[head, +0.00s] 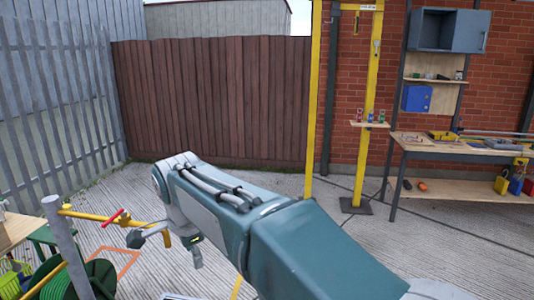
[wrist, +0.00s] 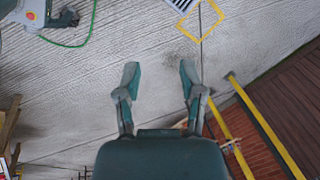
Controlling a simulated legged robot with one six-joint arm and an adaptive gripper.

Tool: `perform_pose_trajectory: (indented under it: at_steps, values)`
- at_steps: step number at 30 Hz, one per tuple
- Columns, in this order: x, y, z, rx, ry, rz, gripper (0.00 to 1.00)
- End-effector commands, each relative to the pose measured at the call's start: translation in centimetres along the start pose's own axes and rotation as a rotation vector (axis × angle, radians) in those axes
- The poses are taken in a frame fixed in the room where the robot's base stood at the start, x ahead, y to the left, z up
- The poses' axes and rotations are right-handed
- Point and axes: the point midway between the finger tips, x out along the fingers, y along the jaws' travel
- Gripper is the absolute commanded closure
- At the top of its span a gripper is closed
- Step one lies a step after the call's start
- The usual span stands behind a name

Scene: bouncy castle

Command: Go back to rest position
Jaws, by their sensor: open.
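In the wrist view my gripper (wrist: 159,76) is open, its two fingers wide apart with nothing between them. Bare ridged concrete floor shows behind the fingers, and they touch nothing. In the head view my arm stretches from the lower right toward the middle left and bends at its far end.
A yellow pipe with a red handle (head: 115,217) and a green hose reel (head: 75,281) stand at lower left. A yellow post (head: 370,100) and a workbench (head: 470,152) with tools stand at right. A brown fence (head: 215,95) closes the back. Open concrete lies between.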

Motion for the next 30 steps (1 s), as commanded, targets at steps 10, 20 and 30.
perform_pose_trajectory:
  at_steps: [10,20,30]
  values:
    - [-3.9,12.1,-11.3,-0.356,0.053,-0.068,0.49]
    - [-3.9,25.2,-15.4,-0.703,0.163,-0.087,0.49]
    - [-1.5,33.6,-15.4,-0.957,0.259,-0.056,0.49]
